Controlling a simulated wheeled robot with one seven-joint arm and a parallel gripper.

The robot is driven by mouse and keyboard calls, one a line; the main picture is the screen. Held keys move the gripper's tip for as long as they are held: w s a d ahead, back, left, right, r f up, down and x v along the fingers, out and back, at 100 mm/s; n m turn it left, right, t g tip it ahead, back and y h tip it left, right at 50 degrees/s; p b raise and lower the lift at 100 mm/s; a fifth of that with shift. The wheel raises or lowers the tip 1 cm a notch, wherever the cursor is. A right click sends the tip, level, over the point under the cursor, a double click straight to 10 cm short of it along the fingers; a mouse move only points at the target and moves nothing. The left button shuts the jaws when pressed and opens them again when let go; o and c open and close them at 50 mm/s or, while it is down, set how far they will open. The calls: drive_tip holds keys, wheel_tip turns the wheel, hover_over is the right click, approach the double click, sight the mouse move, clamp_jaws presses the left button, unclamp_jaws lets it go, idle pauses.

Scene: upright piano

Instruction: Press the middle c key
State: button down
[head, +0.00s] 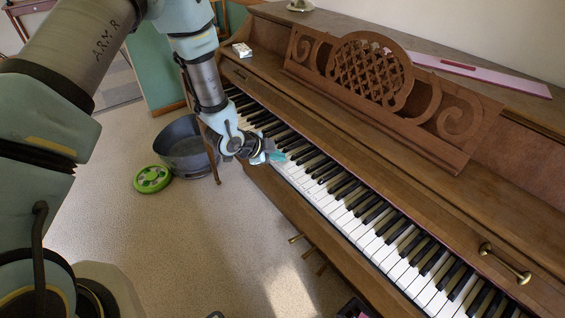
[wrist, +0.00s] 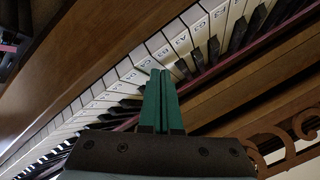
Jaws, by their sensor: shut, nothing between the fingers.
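The piano keyboard (head: 345,208) runs diagonally across the head view, with white and black keys. It also fills a diagonal band in the wrist view (wrist: 128,72), where several white keys carry small letter-and-number labels.
The wooden music stand (head: 370,85) rises behind the keys. A brass handle (head: 505,264) is on the right of the piano. A dark round bin (head: 184,148) and a green ring-shaped object (head: 152,179) are on the carpet at left. The carpet before the piano is mostly clear.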

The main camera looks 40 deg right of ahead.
drive_tip(key=shift+f, duration=0.15)
idle(0.3)
drive_tip(key=shift+r+p, duration=0.35)
drive_tip(key=shift+r, duration=0.55)
drive_tip(key=shift+r, duration=0.15)
drive_tip(key=shift+r+p, duration=1.5)
drive_tip(key=shift+r, duration=0.9)
